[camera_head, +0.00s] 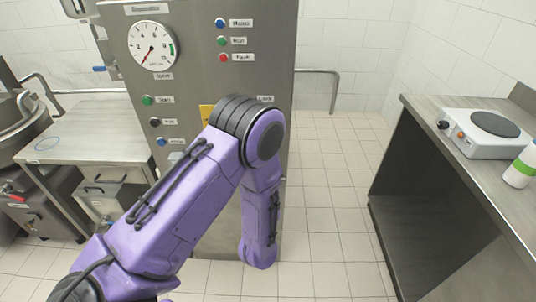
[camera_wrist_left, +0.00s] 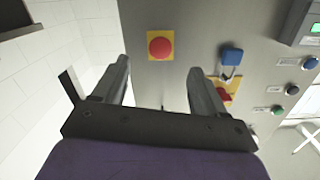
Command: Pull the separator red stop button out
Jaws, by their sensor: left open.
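The red stop button (camera_wrist_left: 160,47) sits on a yellow square plate on the grey metal separator cabinet (camera_head: 273,60). In the left wrist view it lies beyond my fingertips, roughly between their lines. How far the button stands out cannot be told. My left gripper (camera_wrist_left: 157,75) is open, with nothing between its fingers, and looks apart from the panel. In the head view my purple arm covers the lower panel and hides the gripper and the red button. My right gripper shows in neither view.
A blue padlock-like part (camera_wrist_left: 232,56) and a red part (camera_wrist_left: 222,94) on yellow sit beside the button. The cabinet carries a round gauge (camera_head: 152,46) and several coloured buttons. A steel table (camera_head: 80,132) stands left; a counter with a hot plate (camera_head: 490,130) stands right. Floor between is clear.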

